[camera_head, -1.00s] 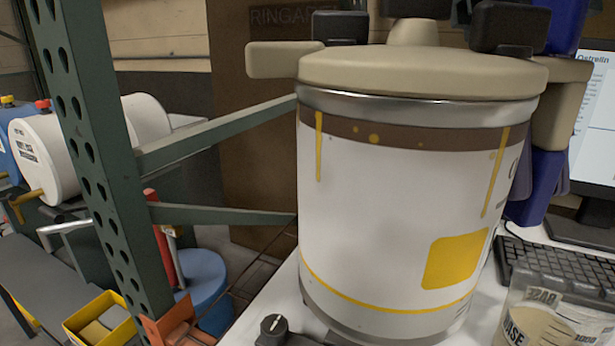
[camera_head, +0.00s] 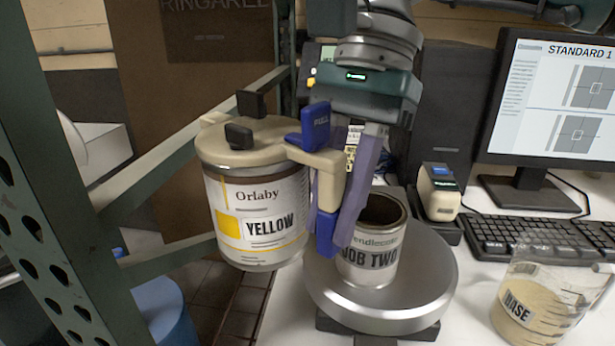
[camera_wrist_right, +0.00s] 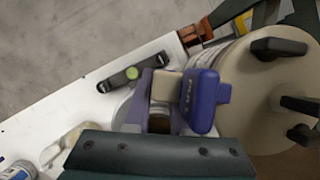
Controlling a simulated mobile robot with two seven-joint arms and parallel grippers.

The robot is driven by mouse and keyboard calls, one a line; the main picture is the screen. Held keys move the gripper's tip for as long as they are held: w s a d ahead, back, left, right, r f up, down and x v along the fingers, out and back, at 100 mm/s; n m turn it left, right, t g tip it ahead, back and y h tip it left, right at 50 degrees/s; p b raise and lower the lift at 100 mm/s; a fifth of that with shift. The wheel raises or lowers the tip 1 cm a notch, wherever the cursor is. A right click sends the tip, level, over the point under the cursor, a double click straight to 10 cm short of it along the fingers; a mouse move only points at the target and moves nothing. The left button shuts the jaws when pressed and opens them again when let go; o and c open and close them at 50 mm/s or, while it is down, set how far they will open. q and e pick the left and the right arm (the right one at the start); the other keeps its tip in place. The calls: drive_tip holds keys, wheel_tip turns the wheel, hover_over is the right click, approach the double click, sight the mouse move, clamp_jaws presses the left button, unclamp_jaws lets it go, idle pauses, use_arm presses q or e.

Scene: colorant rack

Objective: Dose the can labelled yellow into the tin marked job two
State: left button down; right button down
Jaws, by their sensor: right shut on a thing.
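The can labelled YELLOW (camera_head: 258,215) is white with a yellow patch and a beige lid with dark knobs. My right gripper (camera_head: 340,190) is shut on its beige side handle, beside a blue lever. The can looks upright, held off the surface just left of the tin. The tin marked JOB TWO (camera_head: 369,262) is open-topped and stands on a round silver scale plate (camera_head: 430,275). The gripper's fingers hide part of the tin's left side. The can's lid (camera_wrist_right: 262,85) and blue lever (camera_wrist_right: 203,100) show in the right wrist view. My left gripper is not in view.
A clear beaker marked BASE (camera_head: 540,300) stands at the right front of the white bench. A keyboard (camera_head: 545,235), a monitor (camera_head: 565,100) and a small beige device (camera_head: 437,190) are behind. A green rack post (camera_head: 50,220) and braces stand left of the can.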

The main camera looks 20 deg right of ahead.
sight(282, 225)
drive_tip(key=a+f+m+t, duration=0.1)
drive_tip(key=m, duration=0.2)
drive_tip(key=w+a+f+m+t+p, duration=0.1)
drive_tip(key=a+m, duration=0.1)
drive_tip(key=w+a+f+m+t+p, duration=0.1)
drive_tip(key=m, duration=0.2)
drive_tip(key=shift+w+a+f+m+y, duration=0.1)
drive_tip(key=shift+a+f+m+y, duration=0.1)
drive_tip(key=shift+a+m+y, duration=0.15)
drive_tip(key=a+f+m+t+h+p, duration=0.3)
drive_tip(key=a+m, duration=0.7)
drive_tip(key=m, duration=0.5)
drive_tip(key=shift+a+t+h+p, duration=0.15)
drive_tip(key=shift+t+h+p, duration=0.25)
drive_tip(key=shift+t+h, duration=0.1)
drive_tip(key=shift+w, duration=0.1)
drive_tip(key=shift+r, duration=0.1)
